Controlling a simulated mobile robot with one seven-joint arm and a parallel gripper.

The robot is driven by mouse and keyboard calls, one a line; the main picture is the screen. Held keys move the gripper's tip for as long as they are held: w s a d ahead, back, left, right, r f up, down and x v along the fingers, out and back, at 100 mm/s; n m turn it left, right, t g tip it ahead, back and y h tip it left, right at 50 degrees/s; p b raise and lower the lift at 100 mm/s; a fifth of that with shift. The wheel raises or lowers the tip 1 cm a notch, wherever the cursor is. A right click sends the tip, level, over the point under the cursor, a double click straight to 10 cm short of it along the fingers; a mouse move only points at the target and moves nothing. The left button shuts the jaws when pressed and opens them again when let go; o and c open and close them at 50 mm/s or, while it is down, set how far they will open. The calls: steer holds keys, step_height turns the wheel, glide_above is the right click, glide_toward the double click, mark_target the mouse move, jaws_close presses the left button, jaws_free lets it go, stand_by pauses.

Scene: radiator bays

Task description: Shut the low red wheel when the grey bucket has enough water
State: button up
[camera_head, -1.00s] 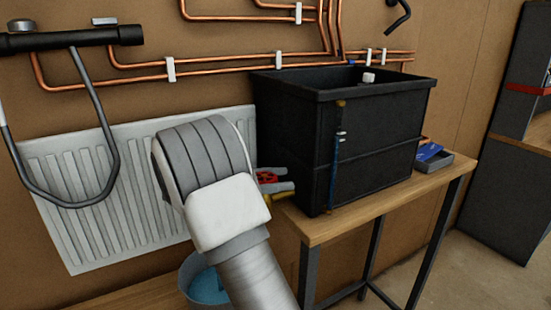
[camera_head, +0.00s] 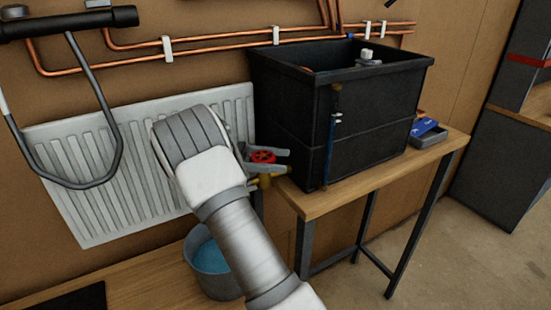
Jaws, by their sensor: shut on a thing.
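The red wheel (camera_head: 263,156) sits on a brass tap (camera_head: 265,181) low at the left side of the black tank. My gripper (camera_head: 272,160) has its two grey fingers on either side of the wheel and is shut on it. My arm hides what lies to the left of the wheel. The grey bucket (camera_head: 199,263) stands on a low wooden surface below the tap, partly hidden by my arm. Blue water (camera_head: 208,252) shows inside it, its surface below the rim. I cannot tell whether water is running from the tap.
The black tank (camera_head: 360,115) stands on a wooden bench (camera_head: 318,205) with dark legs. A white radiator (camera_head: 90,180) and copper pipes (camera_head: 215,47) are on the wall behind. A small tray (camera_head: 430,138) with a blue item lies right of the tank. Floor at the right is clear.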

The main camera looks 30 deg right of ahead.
steer(key=o, duration=1.1)
